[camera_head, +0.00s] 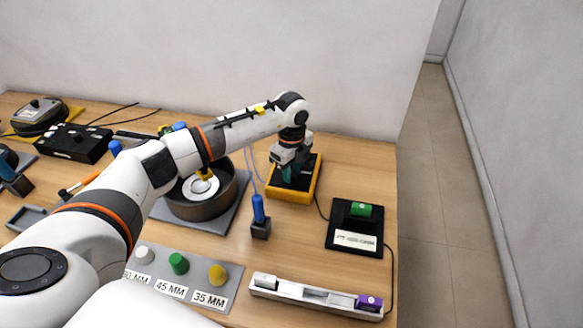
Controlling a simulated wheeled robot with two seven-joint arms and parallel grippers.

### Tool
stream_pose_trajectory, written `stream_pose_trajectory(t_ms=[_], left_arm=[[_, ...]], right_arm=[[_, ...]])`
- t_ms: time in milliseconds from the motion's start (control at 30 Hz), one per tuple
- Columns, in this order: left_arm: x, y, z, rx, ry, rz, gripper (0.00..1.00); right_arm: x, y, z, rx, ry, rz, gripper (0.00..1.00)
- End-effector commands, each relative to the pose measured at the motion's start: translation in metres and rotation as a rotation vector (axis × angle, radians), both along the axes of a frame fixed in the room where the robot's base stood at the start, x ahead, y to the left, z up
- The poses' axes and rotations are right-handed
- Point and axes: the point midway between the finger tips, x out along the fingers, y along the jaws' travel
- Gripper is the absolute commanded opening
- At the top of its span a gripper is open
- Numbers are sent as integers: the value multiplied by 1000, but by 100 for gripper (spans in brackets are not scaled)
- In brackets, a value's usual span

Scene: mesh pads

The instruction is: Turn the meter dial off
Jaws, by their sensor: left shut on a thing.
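The meter (309,184) is a yellow-edged box with a dark face, standing at the back right of the wooden table. My left gripper (289,170) reaches over it from above, pointing down at its face. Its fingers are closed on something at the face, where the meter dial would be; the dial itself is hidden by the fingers. A greenish patch shows below the fingertips. The dial's setting cannot be read. My right gripper is not in view.
A round dark pan (222,206) on a grey mat stands under my left arm. A blue-handled probe in a block (260,228) stands in front of the meter. A black pad with a green block (342,241) lies right. A white rail (300,294) and a labelled peg board (229,293) lie in front.

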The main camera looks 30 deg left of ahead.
Motion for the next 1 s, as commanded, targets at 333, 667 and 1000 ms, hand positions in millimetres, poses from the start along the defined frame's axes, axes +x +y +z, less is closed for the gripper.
stream_pose_trajectory(t_ms=[333, 667, 1000], left_arm=[[1, 0, 2, 0, -4, 174, 7], [2, 0, 2, 0, -5, 220, 7], [2, 0, 2, 0, -5, 220, 35]], right_arm=[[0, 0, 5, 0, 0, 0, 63], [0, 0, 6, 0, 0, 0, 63], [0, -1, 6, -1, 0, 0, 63]])
